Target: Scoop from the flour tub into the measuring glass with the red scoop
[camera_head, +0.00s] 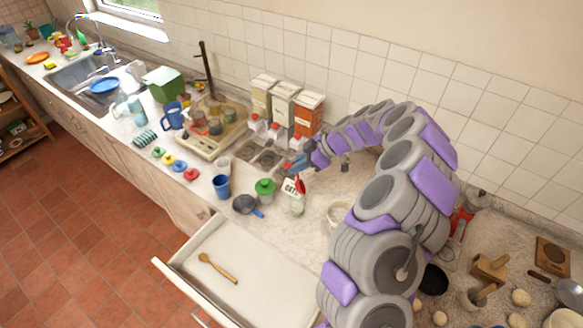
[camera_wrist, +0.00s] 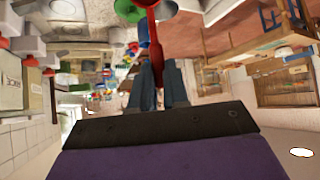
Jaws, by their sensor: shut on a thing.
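My gripper (camera_head: 297,165) is shut on the red scoop (camera_head: 301,187), which hangs below the fingertips over the counter. In the wrist view the red scoop (camera_wrist: 152,42) shows between the fingers of my gripper (camera_wrist: 160,80). A small clear glass (camera_head: 297,206), seemingly the measuring glass, stands just below the scoop, with a lettered white card overlapping it. I cannot tell whether the scoop touches either. A round pale tub (camera_head: 337,216), seemingly the flour tub, stands to the right, partly hidden by my arm. The contents of scoop and glass are too small to tell.
A green-lidded jar (camera_head: 265,188), a dark pan (camera_head: 245,204) and a blue cup (camera_head: 222,186) stand left of the glass. Tall cartons (camera_head: 308,114) stand behind my gripper. An open drawer (camera_head: 250,275) with a wooden spoon (camera_head: 217,268) juts out in front.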

